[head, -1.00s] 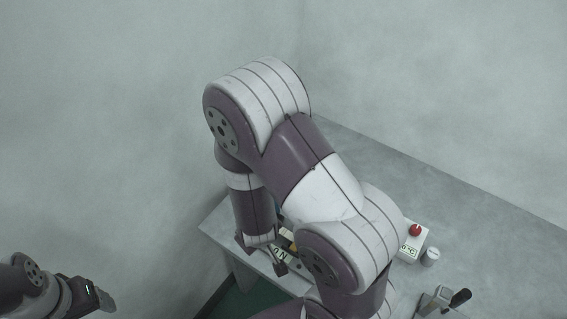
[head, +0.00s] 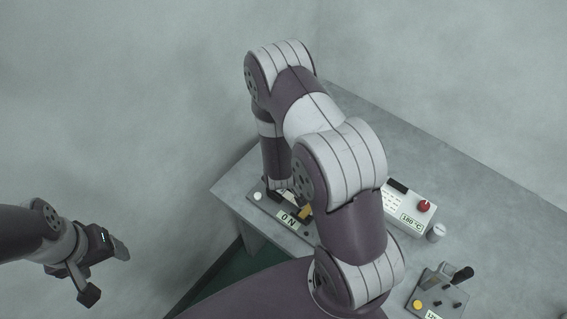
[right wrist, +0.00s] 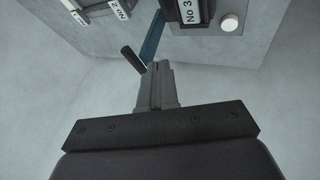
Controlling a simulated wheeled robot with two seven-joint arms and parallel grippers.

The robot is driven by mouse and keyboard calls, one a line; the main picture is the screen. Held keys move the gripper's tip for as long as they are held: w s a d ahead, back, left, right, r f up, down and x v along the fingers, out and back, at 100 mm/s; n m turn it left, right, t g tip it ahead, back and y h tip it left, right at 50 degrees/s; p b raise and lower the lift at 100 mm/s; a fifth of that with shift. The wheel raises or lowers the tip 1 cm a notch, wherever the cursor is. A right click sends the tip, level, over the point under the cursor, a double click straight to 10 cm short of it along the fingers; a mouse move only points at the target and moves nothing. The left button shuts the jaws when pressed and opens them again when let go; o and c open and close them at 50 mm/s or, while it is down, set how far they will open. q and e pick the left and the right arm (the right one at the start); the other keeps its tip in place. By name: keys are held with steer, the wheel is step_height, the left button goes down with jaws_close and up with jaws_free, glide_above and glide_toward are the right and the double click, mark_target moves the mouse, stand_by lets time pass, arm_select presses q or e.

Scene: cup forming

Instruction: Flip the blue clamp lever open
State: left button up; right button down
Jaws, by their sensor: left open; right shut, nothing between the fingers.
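The blue lever (right wrist: 153,38) shows in the right wrist view as a slanted blue bar just beyond my fingertips, beside a dark block labelled "No 3" (right wrist: 193,10). I cannot tell whether the fingers touch it. A black rod-like handle (right wrist: 132,58) stands just left of the fingertips. My right gripper (right wrist: 157,68) is shut with nothing between its fingers. In the head view its arm reaches over the table's left end, and the arm largely hides the gripper; the blue lever is not visible there. My left gripper (head: 105,273) is open and empty, off the table at the left.
The grey table (head: 480,200) carries a white box (head: 412,212) with a red knob and a "180 °C" display, a small cylinder (head: 436,232), and a fixture (head: 441,290) with a yellow button and black handle. A white knob (right wrist: 229,22) sits right of the labelled block.

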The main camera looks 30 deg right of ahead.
steer(key=shift+w+d+f, duration=0.2)
steer(key=shift+w+d, duration=0.1)
steer(key=shift+d, duration=0.45)
steer(key=shift+r, duration=0.1)
steer(key=d, duration=0.1)
steer(key=w+d+y, duration=0.1)
steer(key=d, duration=0.1)
steer(key=shift+w+d+b, duration=0.15)
steer(key=shift+b, duration=0.15)
steer(key=shift+a+r, duration=0.2)
steer(key=shift+r, duration=0.05)
steer(key=shift+d, duration=0.1)
steer(key=shift+f, duration=0.1)
